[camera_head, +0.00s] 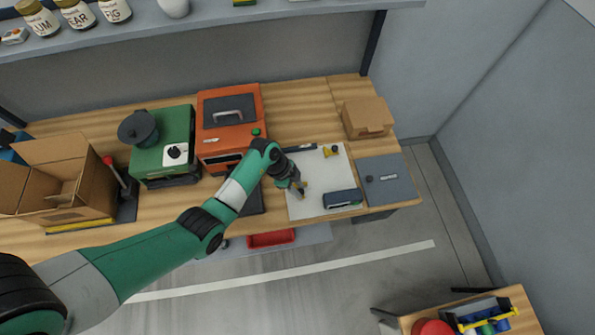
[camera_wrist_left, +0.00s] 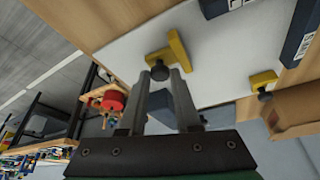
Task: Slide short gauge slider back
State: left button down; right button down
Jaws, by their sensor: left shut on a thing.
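A white board (camera_head: 311,177) lies on the bench and carries two yellow sliders with black knobs. The near slider (camera_wrist_left: 173,46) has its black knob (camera_wrist_left: 160,71) between my left gripper's fingertips in the left wrist view. My left gripper (camera_head: 301,191) is shut on this knob, low over the board; the gripper partly hides the slider in the head view. The other slider (camera_head: 329,153) sits farther back on the board, free of the gripper; it also shows in the left wrist view (camera_wrist_left: 263,82). I cannot read which slider is the short gauge. My right gripper is not in view.
A dark labelled bar (camera_head: 300,148) lies at the board's back left. A dark blue box (camera_head: 343,199) sits at its front right, beside a grey plate (camera_head: 385,180). A cardboard box (camera_head: 367,119) stands behind. An orange machine (camera_head: 230,122) stands to the left.

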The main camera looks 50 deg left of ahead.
pick_arm(q)
jog(key=shift+d+r, duration=0.1)
jog(key=shift+d, duration=0.05)
jog(key=c, duration=1)
grip_release()
jog(key=o, duration=0.4)
jog(key=shift+s+d, duration=0.1)
jog(key=shift+r, duration=0.3)
jog(key=p+v, duration=0.2)
jog(key=v, duration=0.3)
jog(key=p+v, duration=0.2)
jog(key=v, duration=0.4)
jog(key=shift+s+a+f, duration=0.1)
jog(key=shift+a, duration=0.1)
